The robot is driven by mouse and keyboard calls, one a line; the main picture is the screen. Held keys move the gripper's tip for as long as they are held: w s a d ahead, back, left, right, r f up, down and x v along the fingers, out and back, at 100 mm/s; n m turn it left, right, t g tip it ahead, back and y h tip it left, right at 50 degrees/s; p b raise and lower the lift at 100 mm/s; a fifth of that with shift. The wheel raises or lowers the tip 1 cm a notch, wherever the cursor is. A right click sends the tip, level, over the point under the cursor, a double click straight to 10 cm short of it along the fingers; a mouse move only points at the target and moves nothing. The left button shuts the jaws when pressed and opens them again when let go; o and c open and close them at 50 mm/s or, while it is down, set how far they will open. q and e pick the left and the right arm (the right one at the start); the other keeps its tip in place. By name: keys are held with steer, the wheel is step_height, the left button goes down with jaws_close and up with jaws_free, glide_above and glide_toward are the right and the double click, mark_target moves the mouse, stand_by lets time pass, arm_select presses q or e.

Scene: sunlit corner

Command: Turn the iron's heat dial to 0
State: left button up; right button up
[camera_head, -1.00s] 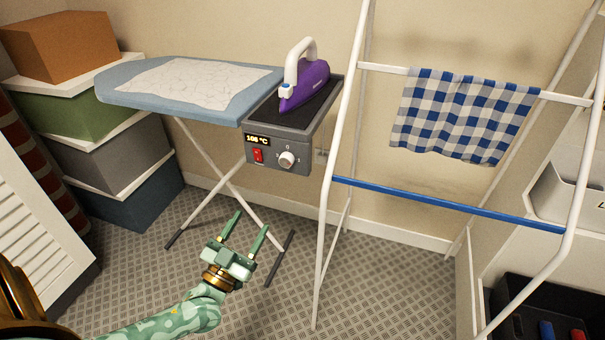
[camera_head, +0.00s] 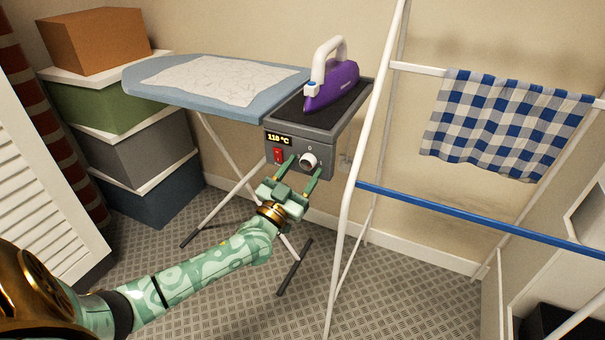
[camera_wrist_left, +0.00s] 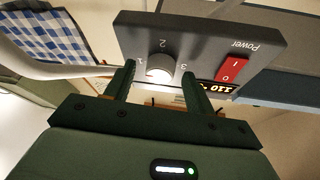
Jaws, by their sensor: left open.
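The purple iron (camera_head: 333,86) with a white handle rests on the dark tray of a grey control box (camera_head: 350,113). The pale heat dial (camera_head: 309,160) is on the box's front, right of the red power switch (camera_head: 277,156); a 0 shows above it. The lit display (camera_head: 279,140) seems to read 110 °C. My left gripper (camera_head: 304,168) is open, its fingertips on either side of the dial. In the left wrist view, upside down, the dial (camera_wrist_left: 159,66) shows between the fingers; contact is unclear. My right gripper is out of view.
The blue ironing board (camera_head: 170,90) extends left of the box. A white drying rack (camera_head: 353,200) with a checked cloth (camera_head: 505,125) stands close on the right. Stacked boxes (camera_head: 140,155) stand at the left. The floor (camera_head: 230,300) below is mostly clear.

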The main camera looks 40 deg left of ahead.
arm_select(q)
steer(key=c, duration=1)
steer(key=shift+o, duration=0.2)
steer(key=shift+n, duration=0.4)
